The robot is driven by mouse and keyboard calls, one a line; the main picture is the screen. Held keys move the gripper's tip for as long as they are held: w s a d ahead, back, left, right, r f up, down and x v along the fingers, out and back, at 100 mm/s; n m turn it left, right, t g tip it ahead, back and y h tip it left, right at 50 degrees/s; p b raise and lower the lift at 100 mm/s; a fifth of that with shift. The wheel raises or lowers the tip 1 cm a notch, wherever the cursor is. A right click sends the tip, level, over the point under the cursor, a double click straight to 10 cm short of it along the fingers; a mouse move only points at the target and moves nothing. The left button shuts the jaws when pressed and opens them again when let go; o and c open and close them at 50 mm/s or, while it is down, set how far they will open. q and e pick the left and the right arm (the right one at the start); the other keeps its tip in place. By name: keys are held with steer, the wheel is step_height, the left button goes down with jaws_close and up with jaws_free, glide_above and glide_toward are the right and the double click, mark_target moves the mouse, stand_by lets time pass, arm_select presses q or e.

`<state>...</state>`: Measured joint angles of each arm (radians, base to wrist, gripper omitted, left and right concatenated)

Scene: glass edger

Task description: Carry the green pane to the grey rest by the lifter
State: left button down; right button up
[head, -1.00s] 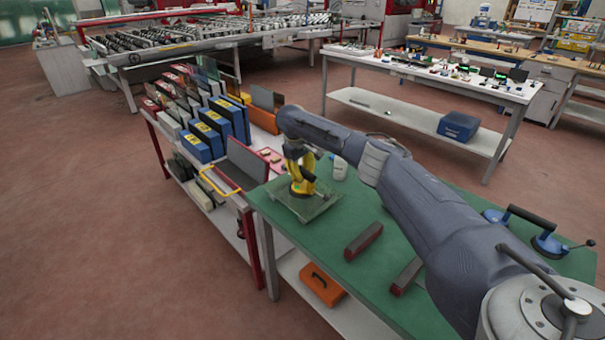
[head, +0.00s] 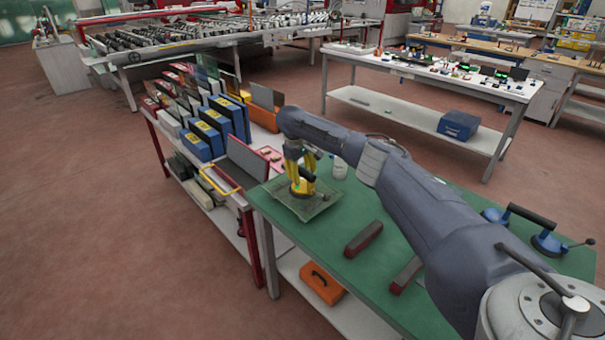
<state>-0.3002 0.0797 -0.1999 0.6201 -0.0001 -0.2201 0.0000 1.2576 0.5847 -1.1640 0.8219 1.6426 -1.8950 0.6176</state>
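The green pane (head: 322,205) is a small, see-through square lying near the left end of the green-topped bench. My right gripper (head: 301,183), with yellow fingers, points down over the middle of the pane. Its fingers stand apart at a small yellow and green part, and I cannot tell whether they press on it. The blue lifter (head: 545,243) with a black handle lies at the bench's right. Two dark grey bars with reddish sides, one in the open (head: 363,239) and one partly behind my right arm (head: 405,275), lie on the bench. My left gripper is out of view.
A white cup (head: 339,168) stands just behind the pane. A rack with blue boxes (head: 206,138) and upright panels adjoins the bench's left side. The green bench top (head: 325,240) is bare between the pane and the nearer bar. An orange case (head: 322,283) sits on the shelf below.

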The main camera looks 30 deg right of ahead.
steer(key=shift+s+f, duration=0.1)
steer(key=shift+f, duration=0.05)
step_height(320, 180, up, 12)
steer(key=a, duration=0.2)
steer(key=shift+s+a, duration=0.15)
stand_by(0.4)
stand_by(0.3)
